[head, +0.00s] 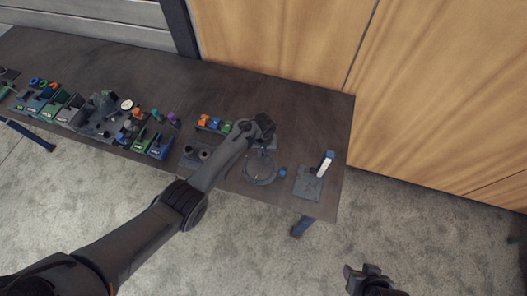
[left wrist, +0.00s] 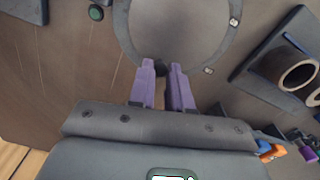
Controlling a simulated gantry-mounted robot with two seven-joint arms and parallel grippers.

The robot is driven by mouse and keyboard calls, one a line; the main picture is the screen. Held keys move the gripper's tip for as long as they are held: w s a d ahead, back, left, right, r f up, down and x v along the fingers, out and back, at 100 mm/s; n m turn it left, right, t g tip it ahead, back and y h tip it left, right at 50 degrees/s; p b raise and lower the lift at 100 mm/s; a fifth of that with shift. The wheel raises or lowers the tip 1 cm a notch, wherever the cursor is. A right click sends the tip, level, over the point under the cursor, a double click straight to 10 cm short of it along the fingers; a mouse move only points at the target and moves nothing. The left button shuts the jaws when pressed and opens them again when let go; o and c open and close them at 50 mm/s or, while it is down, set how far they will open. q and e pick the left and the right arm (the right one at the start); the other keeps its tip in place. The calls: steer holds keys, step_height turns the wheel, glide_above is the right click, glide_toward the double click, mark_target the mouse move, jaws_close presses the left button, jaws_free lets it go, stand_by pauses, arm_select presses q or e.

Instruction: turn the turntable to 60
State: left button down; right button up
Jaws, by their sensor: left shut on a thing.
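The turntable (head: 260,170) is a round grey disc on the right part of the table. In the left wrist view its disc (left wrist: 180,30) fills the top middle, with a ring around it. My left gripper (head: 263,143) is at the turntable's far edge. Its two purple fingers (left wrist: 163,70) point at the near rim in the left wrist view, a small gap between them, shut on a small part of the turntable that they mostly hide. The angle marks are too small to read. My right gripper (head: 366,272) is off the table, low in the head view, too unclear to judge.
A block with two round holes (head: 195,154) stands left of the turntable. Coloured parts (head: 213,122) lie behind my left arm. Several bins (head: 60,105) fill the table's left.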

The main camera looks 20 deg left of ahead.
mark_target(271, 165)
arm_select(q)
steer(key=shift+d+m, duration=0.1)
steer(key=shift+m, duration=0.2)
steer(key=d+m+p, duration=0.1)
steer(key=m, duration=0.1)
steer(key=shift+r+m, duration=0.1)
steer(key=shift+m, duration=0.2)
steer(key=m, duration=0.1)
steer(key=d+m, duration=0.1)
steer(key=shift+s+m+p, duration=0.2)
steer(key=shift+m+p, duration=0.2)
steer(key=m, duration=0.1)
steer(key=d+m, duration=0.1)
steer(key=shift+s+m+p, duration=0.3)
steer(key=shift+s+d+m+p, duration=0.2)
steer(key=shift+s+m, duration=0.05)
steer(key=shift+m, duration=0.55)
steer(key=shift+s+d+m+p, duration=0.2)
steer(key=shift+m, duration=0.6)
steer(key=c, duration=1.1)
jaws_free()
steer(key=shift+o, duration=0.2)
